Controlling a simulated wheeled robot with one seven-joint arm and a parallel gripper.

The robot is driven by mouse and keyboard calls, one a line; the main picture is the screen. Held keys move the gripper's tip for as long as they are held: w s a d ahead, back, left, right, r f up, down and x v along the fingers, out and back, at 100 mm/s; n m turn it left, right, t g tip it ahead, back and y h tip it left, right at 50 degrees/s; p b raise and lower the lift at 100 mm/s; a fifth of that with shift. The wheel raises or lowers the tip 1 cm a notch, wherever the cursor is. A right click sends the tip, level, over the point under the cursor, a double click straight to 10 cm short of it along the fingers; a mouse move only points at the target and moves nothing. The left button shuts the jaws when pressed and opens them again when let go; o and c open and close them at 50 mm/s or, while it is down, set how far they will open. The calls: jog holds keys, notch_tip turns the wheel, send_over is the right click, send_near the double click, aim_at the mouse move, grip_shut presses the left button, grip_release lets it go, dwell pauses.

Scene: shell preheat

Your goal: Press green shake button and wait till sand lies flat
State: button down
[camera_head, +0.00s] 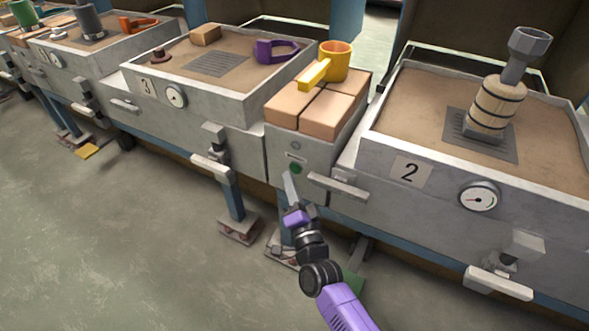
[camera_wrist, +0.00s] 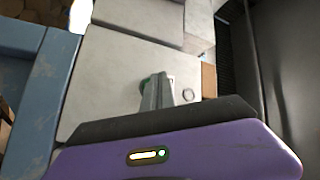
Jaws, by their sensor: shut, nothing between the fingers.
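The green button (camera_head: 295,169) is on the front of the grey panel (camera_head: 284,152) between sand bins 2 and 3. My gripper (camera_head: 289,176) is shut and empty, with its tip just below and left of the button. In the wrist view the gripper tips (camera_wrist: 158,88) partly cover a green edge (camera_wrist: 143,84); I cannot tell whether they touch the button. The sand in bin 2 (camera_head: 405,105) looks mostly level around a metal grate. The sand in bin 3 (camera_head: 170,62) also looks mostly level.
A banded wooden piece with a grey funnel-like top (camera_head: 497,105) stands on bin 2's grate. A yellow ladle (camera_head: 335,62) rests on bricks (camera_head: 302,105) above the panel. A grey handle (camera_head: 336,185) juts out right of the button.

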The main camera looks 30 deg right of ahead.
dwell(0.7)
jog(key=shift+w+d+b, duration=0.25)
jog(key=shift+d+b, duration=0.1)
jog(key=shift+w+d+b, duration=0.25)
jog(key=shift+d+b, duration=0.1)
jog(key=shift+b, duration=0.05)
dwell(0.9)
jog(key=shift+s+a, duration=0.1)
jog(key=shift+s+a+p, duration=0.4)
jog(key=shift+a+p, duration=0.15)
jog(key=shift+p, duration=0.15)
jog(key=shift+a, duration=0.1)
jog(key=s+a+p, duration=0.1)
jog(key=a, duration=0.1)
jog(key=s+a+p, duration=0.2)
